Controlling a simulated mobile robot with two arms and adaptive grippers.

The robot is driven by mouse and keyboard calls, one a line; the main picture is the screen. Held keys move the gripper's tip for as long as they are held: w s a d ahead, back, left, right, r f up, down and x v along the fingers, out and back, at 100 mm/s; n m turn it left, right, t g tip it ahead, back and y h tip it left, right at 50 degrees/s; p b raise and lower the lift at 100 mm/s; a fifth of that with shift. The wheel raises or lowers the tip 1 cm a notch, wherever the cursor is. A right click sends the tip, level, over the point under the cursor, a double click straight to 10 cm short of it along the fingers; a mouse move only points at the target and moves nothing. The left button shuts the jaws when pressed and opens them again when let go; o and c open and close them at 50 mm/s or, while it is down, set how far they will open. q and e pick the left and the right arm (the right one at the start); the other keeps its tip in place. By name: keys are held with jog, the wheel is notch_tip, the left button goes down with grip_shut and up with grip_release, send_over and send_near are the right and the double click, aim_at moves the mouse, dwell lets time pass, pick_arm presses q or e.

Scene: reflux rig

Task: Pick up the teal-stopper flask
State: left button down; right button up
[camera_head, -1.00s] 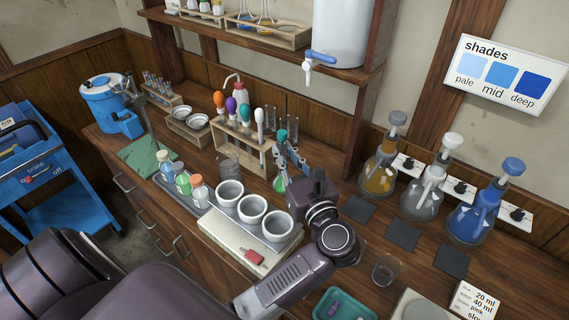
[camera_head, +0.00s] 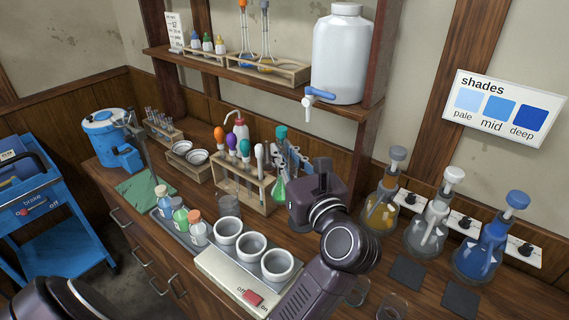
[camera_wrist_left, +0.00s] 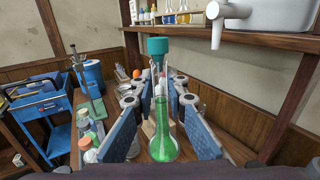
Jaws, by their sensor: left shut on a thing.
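The teal-stopper flask (camera_wrist_left: 163,142) holds green liquid and stands upright between the blue finger pads of my left gripper (camera_wrist_left: 161,122), which is shut on it. Its teal stopper (camera_wrist_left: 158,46) is above the fingers. In the head view the teal stopper (camera_head: 281,131) and green body (camera_head: 279,187) show behind and left of my left gripper (camera_head: 294,160), right of the wooden rack. The flask appears raised off the bench. My gripper's dark body hides part of it. My right gripper is not in view.
A wooden rack (camera_head: 262,190) with coloured-bulb droppers is close on the left. A heater block with three white cups (camera_head: 228,231) is in front. Amber (camera_head: 380,212), clear (camera_head: 428,230) and blue (camera_head: 482,250) flasks stand right. A shelf with a white tank (camera_head: 342,60) is above.

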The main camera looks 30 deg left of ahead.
pick_arm(q)
jog(key=shift+r, duration=1.35)
